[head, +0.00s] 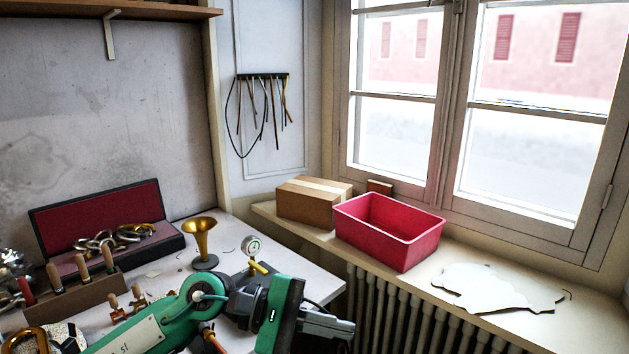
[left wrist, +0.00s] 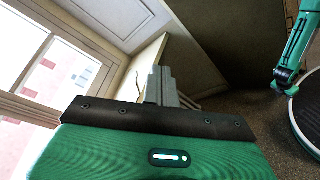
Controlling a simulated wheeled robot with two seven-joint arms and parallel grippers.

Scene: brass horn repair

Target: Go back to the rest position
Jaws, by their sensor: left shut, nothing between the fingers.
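My left gripper (head: 342,328) is at the bottom middle of the head view, at the end of my green arm. It is in front of the radiator, past the right edge of the workbench (head: 312,280). In the left wrist view its fingers (left wrist: 160,84) are together, with nothing between them. My right gripper does not show. A green arm link of mine and my round base show at the right of the left wrist view.
A red bin (head: 388,232) and a cardboard box (head: 312,202) stand on the window sill (head: 592,325). A brass bell (head: 201,242), a pressure gauge (head: 253,247) and an open case (head: 104,222) are on the bench. The radiator (head: 412,315) is below the sill.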

